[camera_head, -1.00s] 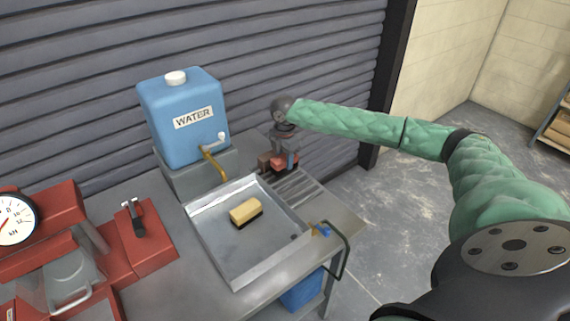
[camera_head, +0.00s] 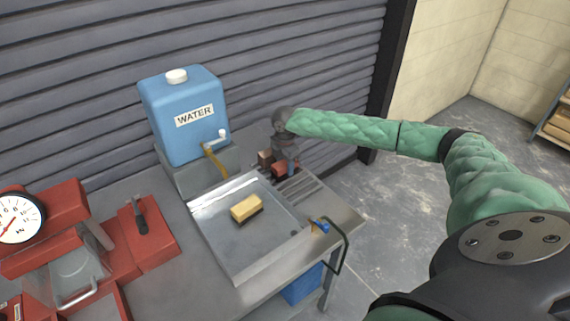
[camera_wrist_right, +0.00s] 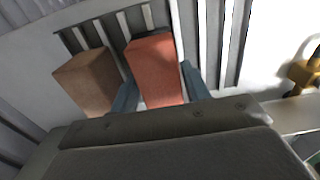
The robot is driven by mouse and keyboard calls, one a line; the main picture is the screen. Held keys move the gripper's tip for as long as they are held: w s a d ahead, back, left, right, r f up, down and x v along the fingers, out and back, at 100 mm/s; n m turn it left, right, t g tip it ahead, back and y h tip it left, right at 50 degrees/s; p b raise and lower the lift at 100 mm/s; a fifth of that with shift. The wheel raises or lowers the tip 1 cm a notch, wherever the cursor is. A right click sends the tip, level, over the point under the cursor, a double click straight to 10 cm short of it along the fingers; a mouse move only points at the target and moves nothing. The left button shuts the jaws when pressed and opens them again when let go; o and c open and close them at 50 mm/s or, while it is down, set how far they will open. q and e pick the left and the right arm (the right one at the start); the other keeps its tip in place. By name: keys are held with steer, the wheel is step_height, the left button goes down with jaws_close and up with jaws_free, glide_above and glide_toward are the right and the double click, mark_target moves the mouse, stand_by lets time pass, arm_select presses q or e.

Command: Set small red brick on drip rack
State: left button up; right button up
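The small red brick (camera_wrist_right: 155,68) is between the two blue-grey fingers of my right gripper (camera_wrist_right: 158,92) in the right wrist view, with a finger against each side. In the head view the right gripper (camera_head: 285,166) points down at the far end of the slatted drip rack (camera_head: 302,190), and the red brick (camera_head: 279,168) shows at its fingertips. The brick is over the rack's slats (camera_wrist_right: 192,25); I cannot tell whether its underside touches them. My left gripper is not in view.
A brown brick (camera_wrist_right: 85,80) stands close beside the red one on the rack. A metal tray (camera_head: 229,235) with a yellow sponge (camera_head: 246,207) lies left of the rack. A blue water tank (camera_head: 185,115) stands behind. A blue-handled tap (camera_head: 319,226) is at the front.

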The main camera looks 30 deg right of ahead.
mark_target(285, 162)
steer(key=shift+o, duration=1.1)
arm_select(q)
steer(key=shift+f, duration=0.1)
arm_select(e)
steer(key=shift+r, duration=0.15)
steer(key=shift+r, duration=0.25)
steer(key=shift+r+b, duration=0.75)
steer(key=shift+r, duration=0.15)
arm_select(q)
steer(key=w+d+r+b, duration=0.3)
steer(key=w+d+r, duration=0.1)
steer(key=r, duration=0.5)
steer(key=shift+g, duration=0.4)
arm_select(e)
step_height(285, 162, up, 10)
steer(key=shift+f, duration=0.15)
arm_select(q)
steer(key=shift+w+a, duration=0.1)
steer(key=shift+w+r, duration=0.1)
